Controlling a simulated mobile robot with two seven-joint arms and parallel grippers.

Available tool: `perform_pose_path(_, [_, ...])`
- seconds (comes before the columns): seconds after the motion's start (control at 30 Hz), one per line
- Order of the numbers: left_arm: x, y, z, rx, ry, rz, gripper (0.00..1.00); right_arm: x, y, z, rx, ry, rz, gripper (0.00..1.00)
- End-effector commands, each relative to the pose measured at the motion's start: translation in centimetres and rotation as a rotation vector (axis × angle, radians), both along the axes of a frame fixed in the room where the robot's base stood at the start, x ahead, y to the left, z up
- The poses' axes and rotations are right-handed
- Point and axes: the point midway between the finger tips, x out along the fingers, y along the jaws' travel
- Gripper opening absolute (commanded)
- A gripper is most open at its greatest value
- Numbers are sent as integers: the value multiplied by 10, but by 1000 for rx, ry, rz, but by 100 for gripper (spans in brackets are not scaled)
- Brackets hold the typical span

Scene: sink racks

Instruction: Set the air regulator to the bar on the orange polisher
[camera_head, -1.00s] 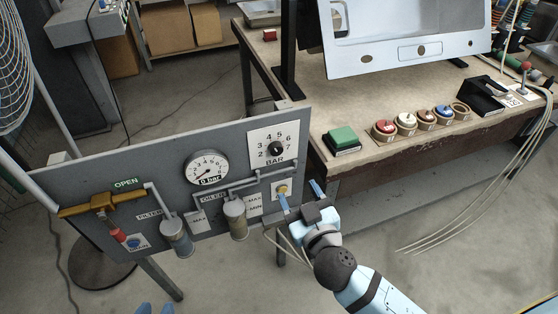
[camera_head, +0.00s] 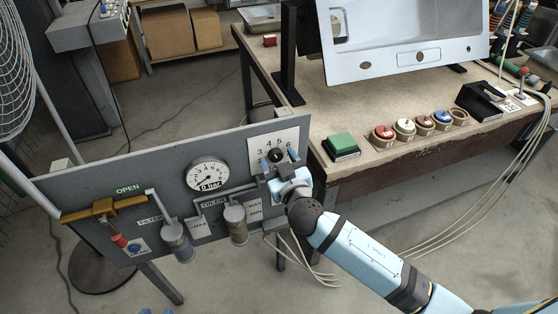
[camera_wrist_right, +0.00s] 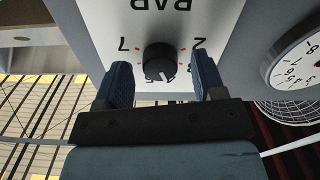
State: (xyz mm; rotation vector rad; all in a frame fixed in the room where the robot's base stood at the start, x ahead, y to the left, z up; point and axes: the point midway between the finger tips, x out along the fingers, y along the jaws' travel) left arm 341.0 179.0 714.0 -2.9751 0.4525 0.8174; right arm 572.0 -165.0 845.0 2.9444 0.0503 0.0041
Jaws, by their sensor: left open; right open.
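The air regulator is a black knob (camera_head: 276,155) on a white numbered BAR plate (camera_head: 258,143) at the panel's upper right. In the right wrist view the knob (camera_wrist_right: 159,60) shows upside down, with 7 to its left and 2 to its right; its pale mark faces downward. My right gripper (camera_head: 279,158) is open, its blue fingers on either side of the knob; contact cannot be told. My left gripper (camera_head: 157,311) is open at the bottom edge, only its tips showing. The round gauge (camera_head: 207,176) is labelled 0 bar. I cannot pick out the orange polisher.
The panel carries an orange valve lever (camera_head: 85,211) marked OPEN and filter bowls (camera_head: 177,240). The bench (camera_head: 370,155) behind holds a green block (camera_head: 342,144), several coloured round pieces (camera_head: 405,127) and a black holder (camera_head: 482,100). Cables hang at the right.

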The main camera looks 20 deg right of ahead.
Motion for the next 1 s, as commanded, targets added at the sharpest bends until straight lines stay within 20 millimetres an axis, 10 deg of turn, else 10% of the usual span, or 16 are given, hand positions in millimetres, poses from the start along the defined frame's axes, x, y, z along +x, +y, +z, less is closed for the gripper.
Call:
perform_pose_path(0.1, [0, 0, 0, 0, -1, 0, 43, 0, 0, 0, 0, 0, 0, 59])
perform_pose_path(0.3, [0, 0, 0, -1, -1, -1, 43, 0, 0, 0, 0, 0, 0, 14])
perform_pose_path(1.0, [-1, 0, 5, 6, 4, -1, 43, -1, 1, 1, -281, -10, 0, 14])
